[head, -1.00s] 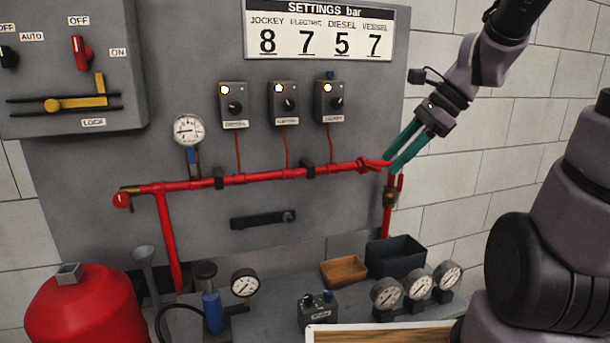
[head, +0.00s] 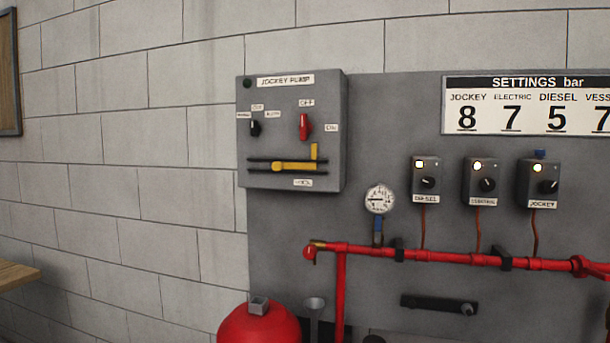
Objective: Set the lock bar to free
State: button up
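The lock bar (head: 290,166) is a yellow sliding bar with a round knob at its left and an upright tab at its right end. It sits between two dark horizontal rails low on the front of the grey jockey pump box (head: 260,91). The tab stands just below the red rotary switch (head: 305,126), whose handle is upright, towards the OFF label. A small label (head: 303,183) under the bar is too blurred to read here. A black selector knob (head: 255,128) is at the left of the box. My gripper is out of view.
To the right are a pressure gauge (head: 380,198), several small switch boxes (head: 427,180), a settings board (head: 530,88) and a red pipe (head: 450,255). A red tank (head: 260,326) stands below the box.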

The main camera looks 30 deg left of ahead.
aim_at(277, 166)
jog(key=u, duration=1.6)
jog(key=i+j+u, duration=0.15)
jog(key=u, duration=0.3)
